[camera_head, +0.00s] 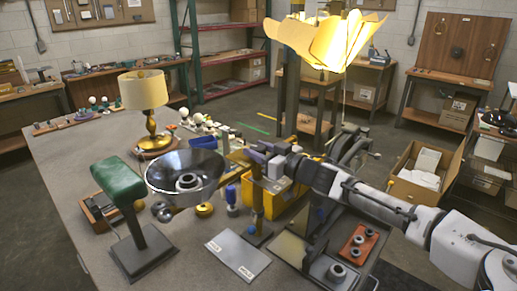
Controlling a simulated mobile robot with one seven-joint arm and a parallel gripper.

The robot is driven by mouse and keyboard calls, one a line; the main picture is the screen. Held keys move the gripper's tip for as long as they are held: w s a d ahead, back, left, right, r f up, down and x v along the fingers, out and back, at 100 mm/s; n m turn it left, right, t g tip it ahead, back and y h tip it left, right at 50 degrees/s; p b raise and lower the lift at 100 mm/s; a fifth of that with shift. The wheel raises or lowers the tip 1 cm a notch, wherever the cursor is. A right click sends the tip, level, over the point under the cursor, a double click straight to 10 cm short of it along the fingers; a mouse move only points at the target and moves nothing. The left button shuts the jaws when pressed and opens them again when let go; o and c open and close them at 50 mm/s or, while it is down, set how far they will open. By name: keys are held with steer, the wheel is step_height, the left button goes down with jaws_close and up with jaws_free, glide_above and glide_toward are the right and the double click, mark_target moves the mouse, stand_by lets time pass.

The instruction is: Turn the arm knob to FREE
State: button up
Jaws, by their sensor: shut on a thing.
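My gripper (259,156) reaches in from the right and is shut at the top of an upright brass post (257,205), next to the rim of a shiny metal bowl-shaped shade (185,178). What it grips is small and mostly hidden by the jaws; it appears to be the arm knob. I cannot read any FREE mark or tell which way the knob points. A grey plate (238,255) with two small white labels lies in front of the post; the labels are too small to read.
A green padded stand (127,183) is at the left, beside the shade. A yellow bin (279,196) stands close behind the post. A red tray (358,248) lies at the right.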

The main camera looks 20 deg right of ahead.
mark_target(259, 147)
steer(key=n+g+y, duration=0.6)
steer(key=g, duration=0.1)
steer(key=shift+w+d, duration=0.1)
steer(key=shift+g+y, duration=0.3)
steer(key=shift+g, duration=0.2)
steer(key=shift+n, duration=0.3)
steer(key=o, duration=1)
step_height(259, 147, up, 20)
steer(key=b, duration=0.4)
steer(key=shift+c, duration=0.2)
